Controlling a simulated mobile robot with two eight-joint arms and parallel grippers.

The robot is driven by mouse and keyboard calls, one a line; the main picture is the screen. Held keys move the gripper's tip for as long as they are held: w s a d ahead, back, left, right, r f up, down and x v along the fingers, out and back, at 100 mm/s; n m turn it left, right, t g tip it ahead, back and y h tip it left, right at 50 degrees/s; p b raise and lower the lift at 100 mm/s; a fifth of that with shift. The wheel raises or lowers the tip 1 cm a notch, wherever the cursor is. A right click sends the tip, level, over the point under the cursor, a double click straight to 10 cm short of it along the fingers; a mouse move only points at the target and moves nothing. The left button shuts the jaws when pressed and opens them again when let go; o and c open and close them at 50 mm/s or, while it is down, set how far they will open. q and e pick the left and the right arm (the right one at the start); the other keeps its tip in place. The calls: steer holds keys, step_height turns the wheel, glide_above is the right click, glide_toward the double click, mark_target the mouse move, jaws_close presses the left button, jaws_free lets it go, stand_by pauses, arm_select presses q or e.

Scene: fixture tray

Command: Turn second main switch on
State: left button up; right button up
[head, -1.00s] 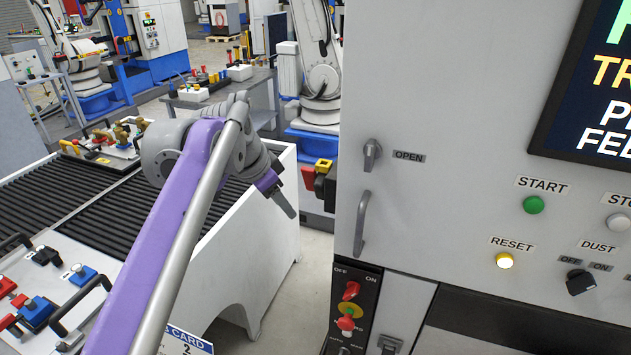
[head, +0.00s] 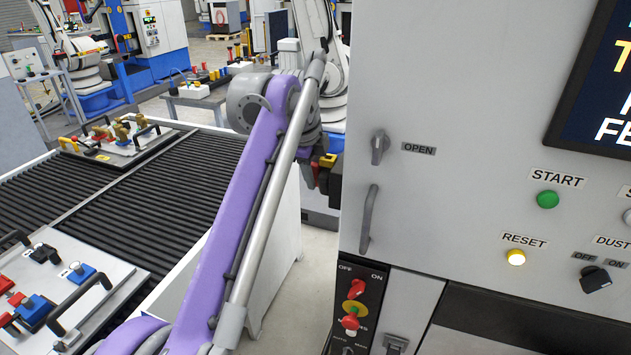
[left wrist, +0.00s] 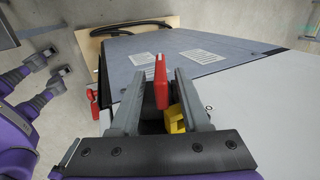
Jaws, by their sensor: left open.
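A red switch handle (left wrist: 160,88) with a yellow part (left wrist: 176,120) beside it shows in the left wrist view. My left gripper (left wrist: 163,76) is open, its fingers on either side of the red handle, with gaps between. In the head view, a red handle (head: 315,172) with a yellow part (head: 328,160) and black housing shows at the grey cabinet's left edge, partly behind my arm. My left fingers are hidden there. Another red part (left wrist: 95,107) shows left of the fingers. I cannot tell which switch is second, nor its setting. My right gripper is not in view.
The grey cabinet (head: 400,215) carries a black panel (head: 372,285) with a red OFF/ON knob (head: 358,289), a START button (head: 547,199) and a RESET button (head: 516,257). A roller conveyor (head: 120,185) lies left, with a fixture tray (head: 90,255) in front.

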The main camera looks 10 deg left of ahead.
arm_select(q)
steer(key=shift+x, duration=1.3)
jaws_close()
